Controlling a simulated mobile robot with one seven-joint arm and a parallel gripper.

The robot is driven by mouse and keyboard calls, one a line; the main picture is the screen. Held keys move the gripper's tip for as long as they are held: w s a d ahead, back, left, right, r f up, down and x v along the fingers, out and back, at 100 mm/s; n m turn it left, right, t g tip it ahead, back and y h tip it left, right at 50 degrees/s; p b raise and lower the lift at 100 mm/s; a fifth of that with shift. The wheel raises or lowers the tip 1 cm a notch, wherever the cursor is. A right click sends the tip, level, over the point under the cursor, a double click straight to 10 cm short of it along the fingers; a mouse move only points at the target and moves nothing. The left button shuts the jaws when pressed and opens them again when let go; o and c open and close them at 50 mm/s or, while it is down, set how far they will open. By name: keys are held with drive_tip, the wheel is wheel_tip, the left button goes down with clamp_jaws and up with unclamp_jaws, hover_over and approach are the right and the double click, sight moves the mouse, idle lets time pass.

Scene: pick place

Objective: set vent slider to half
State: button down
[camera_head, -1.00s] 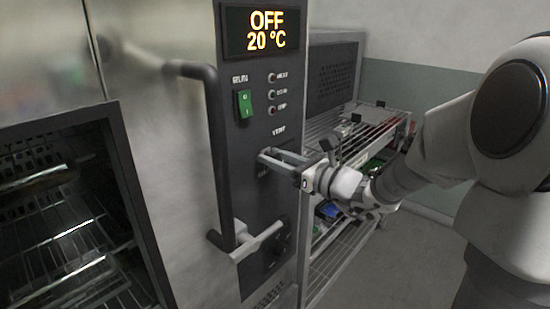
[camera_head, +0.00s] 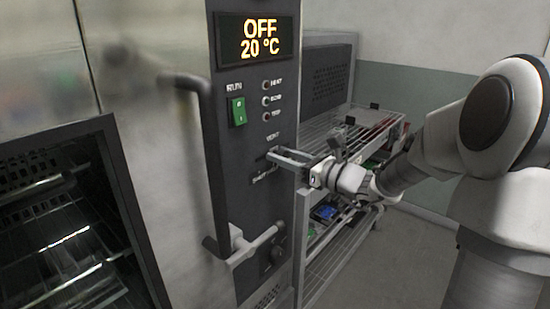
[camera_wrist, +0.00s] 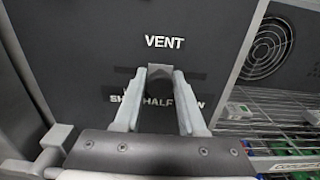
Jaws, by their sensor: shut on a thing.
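The vent slider's dark knob (camera_wrist: 158,92) shows in the wrist view on the dark panel, below the word VENT. It sits just above the HALF label, slightly left of that word's middle. My gripper (camera_wrist: 160,74) is shut on the knob, with one pale finger on each side of it. The fingers partly cover the labels to the left and right of HALF. In the head view, my gripper (camera_head: 274,155) reaches the panel (camera_head: 255,195) from the right, below VENT. The knob is too small to make out there.
A green switch (camera_head: 237,111) and small indicator lights are above the slider. A door handle (camera_head: 203,150) stands out to the left, with a pale latch lever (camera_head: 252,243) below. A wire cart (camera_head: 345,225) stands behind my arm.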

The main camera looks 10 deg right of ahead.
drive_tip(key=shift+d, duration=0.1)
drive_tip(key=c, duration=0.5)
unclamp_jaws()
drive_tip(key=shift+c, duration=0.2)
drive_tip(key=p+v, duration=0.1)
drive_tip(key=v, duration=1.6)
drive_tip(key=shift+s, duration=0.15)
